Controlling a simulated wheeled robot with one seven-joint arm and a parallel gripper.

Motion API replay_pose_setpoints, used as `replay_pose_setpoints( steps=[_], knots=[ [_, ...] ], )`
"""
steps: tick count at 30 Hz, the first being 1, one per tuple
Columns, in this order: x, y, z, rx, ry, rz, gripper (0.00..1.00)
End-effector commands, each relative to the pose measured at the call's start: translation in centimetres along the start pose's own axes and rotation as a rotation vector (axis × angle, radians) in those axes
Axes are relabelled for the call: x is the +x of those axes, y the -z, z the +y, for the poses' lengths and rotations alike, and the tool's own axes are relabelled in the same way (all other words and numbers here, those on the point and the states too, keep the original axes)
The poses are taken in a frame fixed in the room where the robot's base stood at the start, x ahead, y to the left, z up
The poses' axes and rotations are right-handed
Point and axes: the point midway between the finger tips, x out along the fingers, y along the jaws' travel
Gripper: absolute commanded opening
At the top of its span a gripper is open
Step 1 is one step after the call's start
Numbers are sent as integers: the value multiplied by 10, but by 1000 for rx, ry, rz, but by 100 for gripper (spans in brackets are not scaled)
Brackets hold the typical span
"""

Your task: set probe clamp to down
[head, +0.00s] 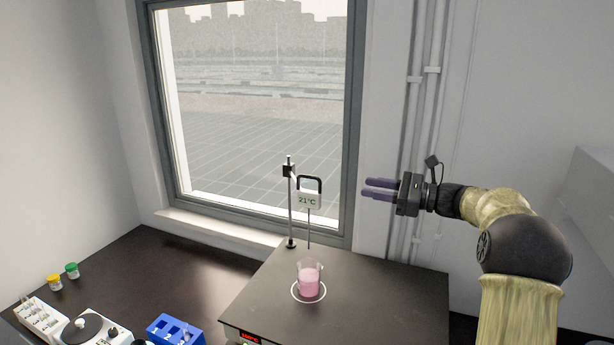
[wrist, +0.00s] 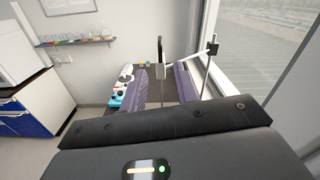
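The probe clamp (head: 289,170) is a small black block high on a thin upright stand (head: 290,215) at the back of the hot plate. The probe (head: 309,198) hangs from it, with a dark loop handle on top and a display reading 21°C. Its thin rod points down toward a beaker of pink liquid (head: 309,281). In the wrist view the clamp (wrist: 213,49) and the probe handle (wrist: 160,46) show beyond my fingers. My gripper (head: 366,189) is open and empty, to the right of the probe at about its height, fingers pointing left. It touches nothing.
The beaker stands in a white ring on the dark hot plate (head: 390,290). A blue rack (head: 168,328), a white device with a dark disc (head: 88,328) and two small capped jars (head: 72,270) are at the left. The window is behind the stand.

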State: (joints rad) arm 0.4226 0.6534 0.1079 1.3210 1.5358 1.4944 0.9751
Motion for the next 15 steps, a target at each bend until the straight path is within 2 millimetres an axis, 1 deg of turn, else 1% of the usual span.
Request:
replay_pose_setpoints(
  steps=[5,8,11,15],
  knots=[
    [3,0,0,-1,-1,2,31],
    [11,-1,0,-1,-2,2,31],
    [24,-2,0,-1,-2,2,31],
    [48,-3,1,0,-4,2,31]
  ],
)
